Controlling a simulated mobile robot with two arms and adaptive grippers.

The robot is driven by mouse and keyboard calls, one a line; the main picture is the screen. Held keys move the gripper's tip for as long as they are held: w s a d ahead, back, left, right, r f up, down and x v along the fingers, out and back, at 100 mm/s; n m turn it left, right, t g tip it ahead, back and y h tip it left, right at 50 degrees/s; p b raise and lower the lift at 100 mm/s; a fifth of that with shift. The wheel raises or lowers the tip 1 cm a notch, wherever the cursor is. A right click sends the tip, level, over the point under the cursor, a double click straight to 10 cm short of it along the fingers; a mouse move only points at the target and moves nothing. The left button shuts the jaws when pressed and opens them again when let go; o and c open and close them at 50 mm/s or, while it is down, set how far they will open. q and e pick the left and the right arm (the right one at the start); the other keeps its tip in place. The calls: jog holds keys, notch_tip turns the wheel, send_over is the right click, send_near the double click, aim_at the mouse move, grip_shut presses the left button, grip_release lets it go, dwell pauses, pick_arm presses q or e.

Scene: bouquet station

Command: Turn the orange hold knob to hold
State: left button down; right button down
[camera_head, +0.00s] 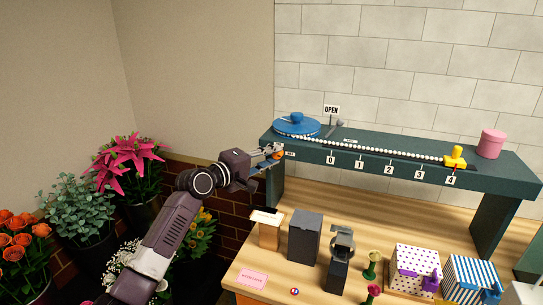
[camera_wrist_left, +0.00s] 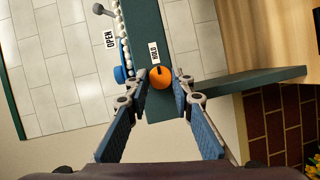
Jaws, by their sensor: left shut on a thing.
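A dark mark shows on the knob's side nearest the HOLD label (camera_wrist_left: 154,52). In the head view my left gripper (camera_head: 272,152) reaches the shelf's left end, and only part of the orange knob (camera_head: 278,154) shows. My right gripper is not in view.
A blue turntable (camera_head: 297,125), a lever by the OPEN sign (camera_head: 332,109), a white bead string (camera_head: 385,149), a yellow piece (camera_head: 455,156) and a pink canister (camera_head: 491,143) are on the shelf. Boxes stand on the wooden counter (camera_head: 375,220) below. Flowers (camera_head: 130,158) stand at left.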

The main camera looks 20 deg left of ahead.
pick_arm(q)
jog(key=shift+f, duration=0.1)
jog(key=c, duration=1.7)
grip_release()
jog(key=v, duration=1.2)
